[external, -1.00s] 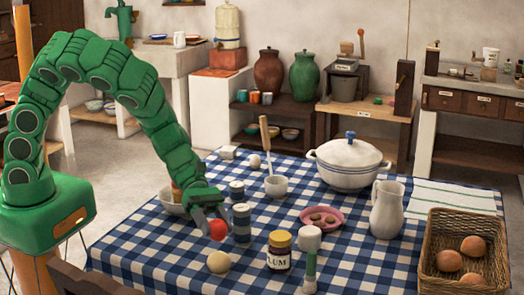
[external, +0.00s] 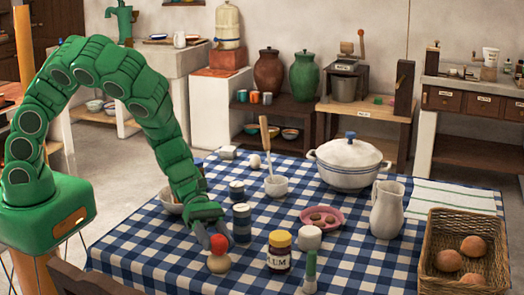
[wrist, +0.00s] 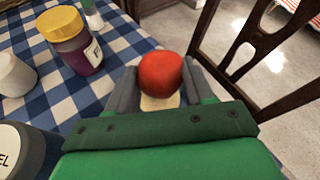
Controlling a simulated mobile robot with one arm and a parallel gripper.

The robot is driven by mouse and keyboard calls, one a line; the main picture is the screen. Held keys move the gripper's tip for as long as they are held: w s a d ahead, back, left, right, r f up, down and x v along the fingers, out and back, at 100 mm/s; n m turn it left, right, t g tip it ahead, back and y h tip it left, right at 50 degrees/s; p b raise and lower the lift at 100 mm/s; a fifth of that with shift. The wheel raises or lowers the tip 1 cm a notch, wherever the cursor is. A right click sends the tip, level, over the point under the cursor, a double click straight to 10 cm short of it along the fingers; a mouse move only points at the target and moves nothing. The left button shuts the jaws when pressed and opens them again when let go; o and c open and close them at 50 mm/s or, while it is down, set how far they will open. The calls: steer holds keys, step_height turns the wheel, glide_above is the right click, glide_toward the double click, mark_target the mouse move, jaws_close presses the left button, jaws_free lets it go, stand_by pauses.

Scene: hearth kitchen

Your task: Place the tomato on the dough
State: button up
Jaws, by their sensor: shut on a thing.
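The red tomato (external: 219,244) is held between the fingers of my gripper (external: 208,238). The wrist view also shows the tomato (wrist: 161,73) between the two grey fingers. The dough (external: 218,264) is a pale ball on the checked cloth, directly below the tomato in the external view. In the wrist view a pale part of the dough (wrist: 160,102) shows just under the tomato, the rest hidden. I cannot tell whether tomato and dough touch.
A plum jar (external: 279,251) with a yellow lid stands right of the dough. A chair back (wrist: 250,45) is beside the table edge.

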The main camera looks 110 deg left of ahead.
steer(key=o, duration=1.1)
steer(key=shift+c, duration=0.2)
